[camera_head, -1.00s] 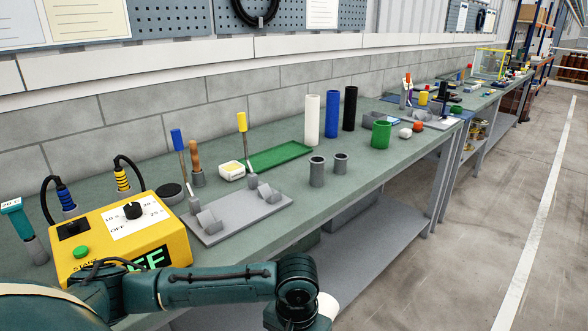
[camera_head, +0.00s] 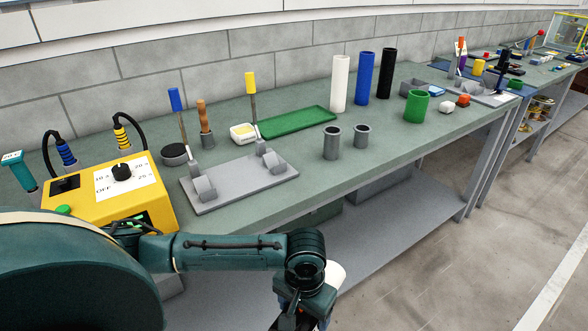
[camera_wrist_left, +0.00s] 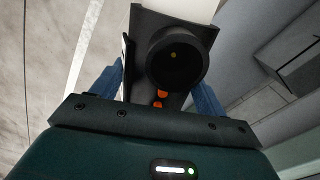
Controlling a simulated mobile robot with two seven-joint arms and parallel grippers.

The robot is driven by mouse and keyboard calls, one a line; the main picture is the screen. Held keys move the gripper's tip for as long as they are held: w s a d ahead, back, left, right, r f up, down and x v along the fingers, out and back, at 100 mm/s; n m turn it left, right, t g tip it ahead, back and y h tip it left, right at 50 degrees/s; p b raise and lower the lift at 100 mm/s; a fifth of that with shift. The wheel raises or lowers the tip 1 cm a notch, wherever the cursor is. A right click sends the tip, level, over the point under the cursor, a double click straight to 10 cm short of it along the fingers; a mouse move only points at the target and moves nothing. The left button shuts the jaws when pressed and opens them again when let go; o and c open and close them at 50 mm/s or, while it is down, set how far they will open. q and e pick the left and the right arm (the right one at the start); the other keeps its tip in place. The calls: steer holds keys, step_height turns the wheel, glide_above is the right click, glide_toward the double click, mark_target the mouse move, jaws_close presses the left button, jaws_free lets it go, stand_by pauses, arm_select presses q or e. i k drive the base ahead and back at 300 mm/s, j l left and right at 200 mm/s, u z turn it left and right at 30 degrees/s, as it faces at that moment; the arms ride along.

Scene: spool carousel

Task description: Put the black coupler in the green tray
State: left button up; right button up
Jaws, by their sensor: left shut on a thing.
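The green tray (camera_head: 297,122) lies flat and empty on the workbench, toward the wall, left of the tall tubes. My left gripper (camera_wrist_left: 160,88) is shut on a black part with a round dark socket and two orange spots, which I take as the black coupler (camera_wrist_left: 195,38). A white piece shows just beyond it at the top of the left wrist view. In the head view my left arm reaches across the bottom, in front of the bench edge, apart from the tray; its gripper end is largely cut off or hidden. My right gripper is not in view.
Two grey cups (camera_head: 332,142), white, blue and black tubes (camera_head: 387,74) and a green cup (camera_head: 417,106) stand to the right. Bench between fixture and cups is clear.

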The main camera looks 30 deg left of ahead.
mark_target(305, 122)
steer(key=i+l+u, duration=0.35)
steer(key=i+l, duration=0.35)
steer(key=i+l+u, duration=0.35)
steer(key=i+l, duration=0.2)
steer(key=l, duration=0.3)
steer(key=i+l+u, duration=0.2)
steer(key=l, duration=0.3)
steer(key=i, duration=0.05)
